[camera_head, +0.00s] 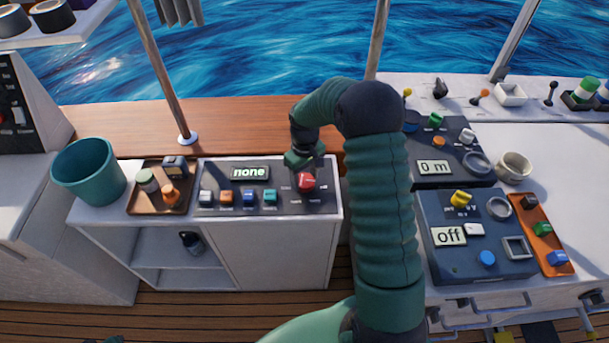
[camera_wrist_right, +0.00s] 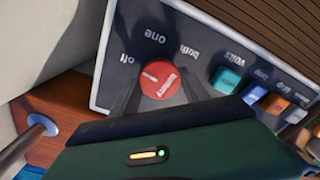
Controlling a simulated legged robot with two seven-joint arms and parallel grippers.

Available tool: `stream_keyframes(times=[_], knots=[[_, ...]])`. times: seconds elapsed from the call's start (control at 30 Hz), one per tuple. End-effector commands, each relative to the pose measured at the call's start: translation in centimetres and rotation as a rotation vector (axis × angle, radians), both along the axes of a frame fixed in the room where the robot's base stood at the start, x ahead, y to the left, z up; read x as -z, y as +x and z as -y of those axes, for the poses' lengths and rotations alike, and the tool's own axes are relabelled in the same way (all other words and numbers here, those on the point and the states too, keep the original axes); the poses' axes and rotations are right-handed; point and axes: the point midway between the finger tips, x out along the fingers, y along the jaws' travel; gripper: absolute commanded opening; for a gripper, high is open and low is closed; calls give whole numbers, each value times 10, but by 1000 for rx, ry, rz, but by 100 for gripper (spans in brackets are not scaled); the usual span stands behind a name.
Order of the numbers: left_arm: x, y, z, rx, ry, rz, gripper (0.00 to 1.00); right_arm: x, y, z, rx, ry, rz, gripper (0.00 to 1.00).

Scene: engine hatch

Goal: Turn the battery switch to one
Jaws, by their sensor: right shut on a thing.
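The battery switch is a round red knob (camera_head: 306,181) at the right end of the dark panel on the white cabinet. In the right wrist view the red knob (camera_wrist_right: 160,79) has white marks on its face, and the labels "off", "one" and "both" stand around it. Which label it points to is hard to tell. The panel's display (camera_head: 249,173) reads "none". My right gripper (camera_head: 303,164) reaches down over the knob. In the wrist view its fingers (camera_wrist_right: 162,94) are on either side of the knob, shut on it.
Several coloured buttons (camera_head: 248,197) sit left of the knob on the panel. A brown tray (camera_head: 145,208) with small items and a teal bucket (camera_head: 88,172) stand further left. On the right are two more panels, one display reading "off" (camera_head: 449,236), and a cup (camera_head: 514,166).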

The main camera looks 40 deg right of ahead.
Motion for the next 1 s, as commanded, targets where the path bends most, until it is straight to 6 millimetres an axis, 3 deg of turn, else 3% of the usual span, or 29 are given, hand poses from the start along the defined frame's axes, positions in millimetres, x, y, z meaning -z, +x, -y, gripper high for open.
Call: stream_keyframes(times=[0.5, 1.0], knots=[[-38, 0, 0, 0, 0, 0, 36, -3, -1, 0, 468, -2, -2, 13], [-57, 0, 0, 0, 0, 0, 36, -1, -1, 0, 820, -1, -2, 13]])
